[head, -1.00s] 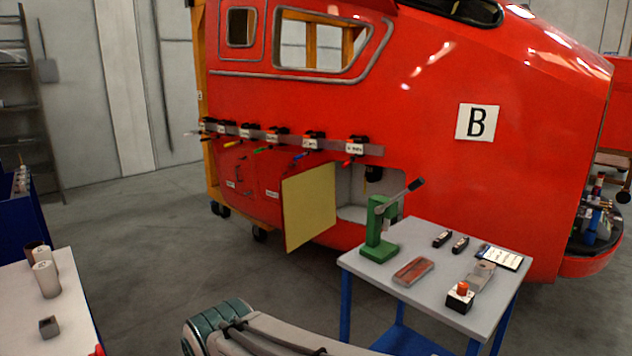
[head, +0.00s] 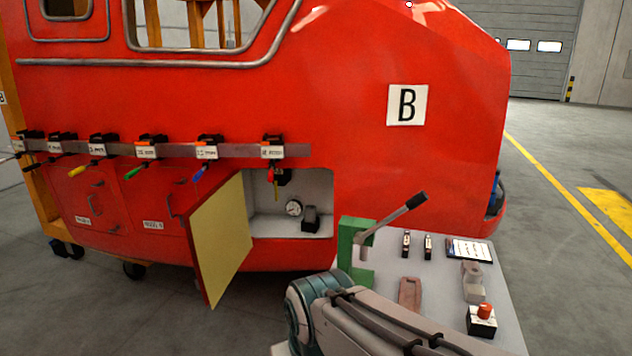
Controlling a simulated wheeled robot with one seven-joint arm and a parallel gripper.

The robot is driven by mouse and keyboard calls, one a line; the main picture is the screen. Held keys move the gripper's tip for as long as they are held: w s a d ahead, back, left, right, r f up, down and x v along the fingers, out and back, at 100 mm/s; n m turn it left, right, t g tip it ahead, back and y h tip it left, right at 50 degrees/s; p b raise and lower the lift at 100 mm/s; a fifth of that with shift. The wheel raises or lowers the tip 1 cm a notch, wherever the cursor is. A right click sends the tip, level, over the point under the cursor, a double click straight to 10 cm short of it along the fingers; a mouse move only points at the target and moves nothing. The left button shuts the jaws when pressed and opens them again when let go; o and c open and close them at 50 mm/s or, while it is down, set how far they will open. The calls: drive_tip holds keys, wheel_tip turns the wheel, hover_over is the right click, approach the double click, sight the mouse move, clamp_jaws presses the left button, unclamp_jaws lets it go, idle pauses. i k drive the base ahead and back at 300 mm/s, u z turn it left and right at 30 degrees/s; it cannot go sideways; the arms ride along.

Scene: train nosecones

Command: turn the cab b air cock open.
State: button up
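The red cab (head: 340,120) carries a white plate marked B. An open compartment (head: 318,190) in its lower side has a yellow-faced hatch door (head: 222,240) swung outward on its left. Inside are a round gauge (head: 293,208), a black fitting (head: 311,217) and a dark part with some yellow (head: 284,177) near the top. I cannot tell which part is the air cock, nor its position. A red handle hanging from the rail partly covers the upper left of the opening. My gripper is out of view; only my arm shows at the bottom.
A rail (head: 180,150) with labelled black clips and coloured handles runs above the compartment. A table (head: 390,265) with a green lever press (head: 352,250), a red-button box (head: 482,319) and small items stands right of the opening. Grey floor (head: 110,310) is clear at left.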

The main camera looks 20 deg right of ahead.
sight(276, 180)
drive_tip(key=z, duration=0.2)
drive_tip(key=i, duration=0.3)
drive_tip(key=u, duration=1.5)
drive_tip(key=i, duration=2.45)
drive_tip(key=z, duration=3.7)
drive_tip(key=i, duration=0.5)
